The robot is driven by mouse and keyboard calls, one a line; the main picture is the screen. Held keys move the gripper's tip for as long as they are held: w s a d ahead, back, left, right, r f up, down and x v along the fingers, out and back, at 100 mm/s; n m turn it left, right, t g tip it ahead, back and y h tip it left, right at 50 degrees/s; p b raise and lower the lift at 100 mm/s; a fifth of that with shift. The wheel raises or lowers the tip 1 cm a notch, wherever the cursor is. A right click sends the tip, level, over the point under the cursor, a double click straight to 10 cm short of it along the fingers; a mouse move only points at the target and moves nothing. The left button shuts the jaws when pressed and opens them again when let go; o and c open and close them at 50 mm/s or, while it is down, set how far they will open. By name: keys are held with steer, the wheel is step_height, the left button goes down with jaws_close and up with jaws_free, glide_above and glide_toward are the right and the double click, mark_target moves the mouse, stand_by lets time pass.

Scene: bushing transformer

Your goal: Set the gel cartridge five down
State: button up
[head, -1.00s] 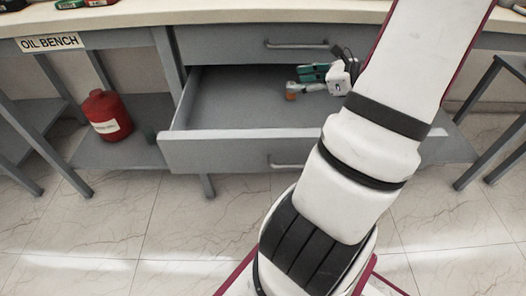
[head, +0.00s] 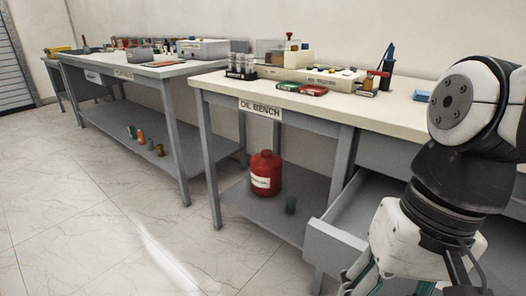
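My gripper (head: 362,278) is at the lower right, in front of the open drawer (head: 335,243) of the oil bench. Its white housing faces me, and its teal fingers run into the bottom edge of the picture. The fingertips and anything between them are hidden, so I cannot see gel cartridge five there. No label that I can read marks a cartridge elsewhere. Several small coloured cylinders (head: 141,137) stand in a row on the lower shelf of the left bench; I cannot tell whether they are cartridges.
The oil bench top (head: 400,108) holds green and red trays (head: 313,90), a tube rack (head: 241,66) and instruments. The floor at left is clear.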

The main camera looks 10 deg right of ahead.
steer(key=s+n, duration=0.1)
steer(key=s+d+n+h, duration=0.1)
steer(key=n+h, duration=0.1)
steer(key=shift+s+d+r+t, duration=0.1)
steer(key=shift+s+d+t, duration=0.2)
steer(key=shift+s, duration=0.1)
stand_by(0.5)
